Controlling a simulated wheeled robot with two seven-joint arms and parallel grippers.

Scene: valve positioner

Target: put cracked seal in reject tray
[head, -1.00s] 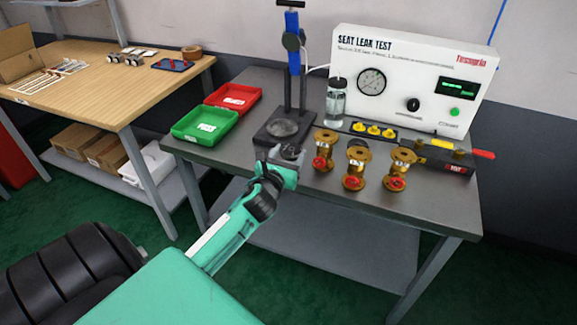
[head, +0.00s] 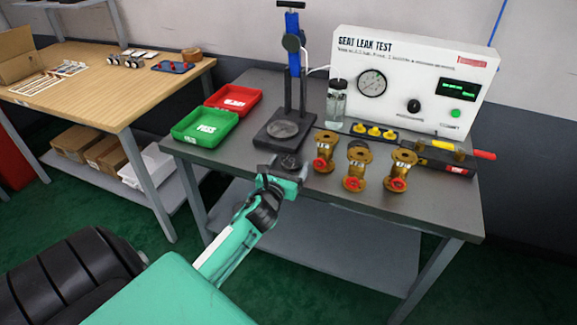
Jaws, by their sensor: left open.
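The red tray (head: 233,99), which I take for the reject tray, lies at the back left of the grey bench, with a white label inside. My left gripper (head: 288,163) is open at the bench's front edge, in front of the press plate and left of the brass valves. A small dark shape shows at its fingers; I cannot tell whether it is a seal or part of the fingers. No seal can be clearly picked out as cracked. My right gripper is not in view.
A green tray (head: 204,126) stands in front of the red one. A blue-topped press (head: 290,85), a clear bottle (head: 336,103), a black holder with yellow parts (head: 373,131), brass valves (head: 356,168) and the test box (head: 412,80) fill the bench.

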